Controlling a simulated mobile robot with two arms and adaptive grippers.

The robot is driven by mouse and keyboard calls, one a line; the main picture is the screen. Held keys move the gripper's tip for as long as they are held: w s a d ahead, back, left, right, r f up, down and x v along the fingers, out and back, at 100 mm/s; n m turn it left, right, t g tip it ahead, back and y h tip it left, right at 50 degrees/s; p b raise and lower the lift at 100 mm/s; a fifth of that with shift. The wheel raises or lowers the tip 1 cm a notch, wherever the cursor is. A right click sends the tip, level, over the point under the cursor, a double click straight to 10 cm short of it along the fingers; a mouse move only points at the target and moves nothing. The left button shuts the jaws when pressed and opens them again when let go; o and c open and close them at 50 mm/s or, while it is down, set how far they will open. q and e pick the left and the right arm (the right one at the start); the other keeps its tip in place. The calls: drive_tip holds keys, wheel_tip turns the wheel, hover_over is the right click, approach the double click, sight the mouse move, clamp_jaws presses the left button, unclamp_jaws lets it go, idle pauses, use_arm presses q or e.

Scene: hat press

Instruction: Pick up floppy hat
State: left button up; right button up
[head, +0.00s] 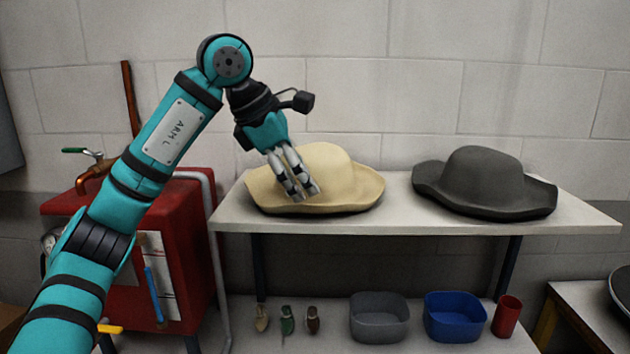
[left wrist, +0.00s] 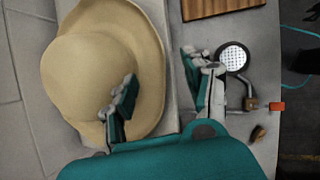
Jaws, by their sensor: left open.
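A beige wide-brimmed hat (head: 338,180) sits crown up at the left of the white shelf (head: 400,222). A dark grey wide-brimmed hat (head: 482,180) sits at the right of it. My left gripper (head: 305,194) is open, in front of the beige hat's left front, and hides part of its crown and brim. In the left wrist view, the beige hat (left wrist: 95,60) fills the left side. One finger of my left gripper (left wrist: 160,68) overlaps the hat and the other is beyond the brim edge. I cannot tell whether they touch the brim. My right gripper is not in view.
A red tank (head: 180,215) with a tap stands left of the shelf. On the lower shelf are several small items, a grey bin (head: 379,320), a blue bin (head: 455,318) and a red cup (head: 507,317). A block wall is close behind; the shelf between the hats is clear.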

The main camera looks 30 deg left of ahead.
sight(323, 210)
use_arm(q)
drive_tip(key=p+x, duration=0.1)
drive_tip(key=x, duration=0.3)
drive_tip(key=p+x, duration=0.1)
drive_tip(key=x, duration=0.2)
drive_tip(key=shift+w+d+f, duration=0.1)
drive_tip(key=shift+d+f, duration=0.25)
drive_tip(key=shift+w+f, duration=0.1)
drive_tip(key=shift+f, duration=0.05)
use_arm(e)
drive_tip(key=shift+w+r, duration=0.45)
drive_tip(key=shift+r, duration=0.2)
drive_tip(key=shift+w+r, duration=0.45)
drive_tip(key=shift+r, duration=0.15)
